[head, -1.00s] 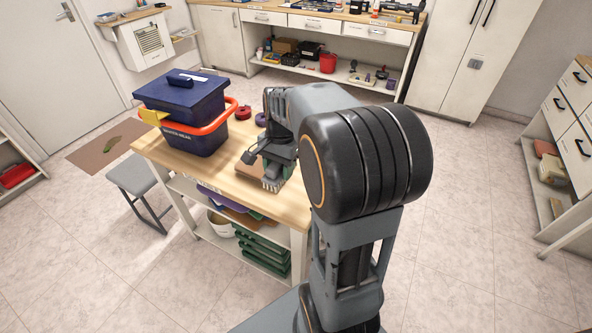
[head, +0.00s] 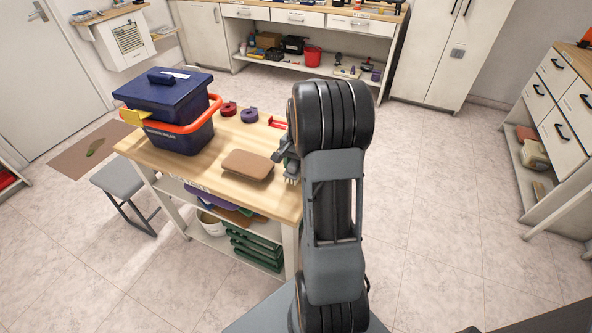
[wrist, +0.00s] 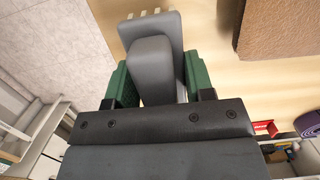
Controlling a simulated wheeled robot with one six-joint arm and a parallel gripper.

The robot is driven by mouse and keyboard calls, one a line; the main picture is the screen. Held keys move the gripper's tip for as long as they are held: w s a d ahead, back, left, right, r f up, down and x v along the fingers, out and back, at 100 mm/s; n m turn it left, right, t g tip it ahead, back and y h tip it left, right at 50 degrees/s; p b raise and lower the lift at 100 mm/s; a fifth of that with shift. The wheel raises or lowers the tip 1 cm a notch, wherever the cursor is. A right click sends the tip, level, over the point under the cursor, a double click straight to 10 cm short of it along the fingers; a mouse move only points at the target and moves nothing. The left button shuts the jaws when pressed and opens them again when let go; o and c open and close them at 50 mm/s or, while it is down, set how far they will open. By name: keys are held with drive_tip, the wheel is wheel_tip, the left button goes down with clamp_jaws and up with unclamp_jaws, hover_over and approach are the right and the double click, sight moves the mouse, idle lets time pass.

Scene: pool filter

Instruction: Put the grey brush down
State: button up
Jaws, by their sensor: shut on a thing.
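My gripper (wrist: 156,82) is shut on the grey brush (wrist: 152,48), with a green finger on each side of its handle. The brush's pale bristles stick out at the top of the wrist view. In the head view my gripper (head: 286,163) is at the right end of the wooden worktable (head: 205,172), partly hidden behind my arm. Only a little of the brush (head: 291,180) shows there, near the table's edge. I cannot tell whether it touches the top.
A brown pad (head: 248,165) lies just left of my gripper. A blue lidded bin with an orange band (head: 178,131) stands at the table's left. A red ring (head: 228,108) and a purple ring (head: 250,115) lie at the back. A grey stool (head: 124,179) stands beside the table.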

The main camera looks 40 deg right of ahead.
drive_tip(key=shift+f, duration=1.2)
drive_tip(key=shift+f, duration=0.1)
drive_tip(key=o, duration=0.9)
